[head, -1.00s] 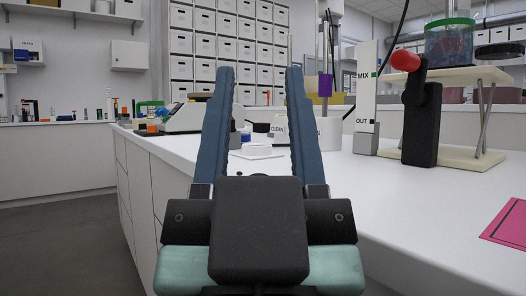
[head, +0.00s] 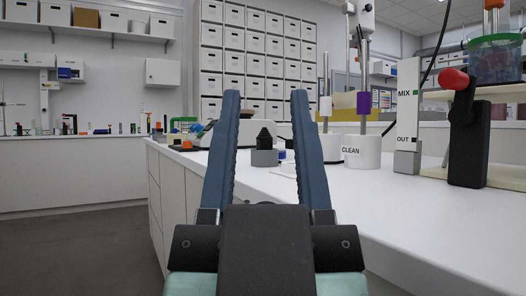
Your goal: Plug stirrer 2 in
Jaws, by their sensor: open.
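My gripper (head: 264,98) is open, its two blue fingers pointing up and forward with nothing held between them. Beyond them, a black tapered piece (head: 264,138) sits on a grey round base (head: 264,158) on the white bench (head: 360,200). Behind and right of the fingers stand two upright rods, one with a white collar (head: 326,106) and one with a purple collar (head: 363,103). The purple one rises over a white pot marked CLEAN (head: 361,152). A black cable (head: 433,58) hangs at the upper right. I see no label "2", and cannot tell which stirrer or plug is which.
A white post marked MIX and OUT (head: 407,120) stands right of the pots. A black holder with a red knob (head: 467,130) is beside it, near a raised stand with a blue-green vessel (head: 494,58). The bench front right is clear.

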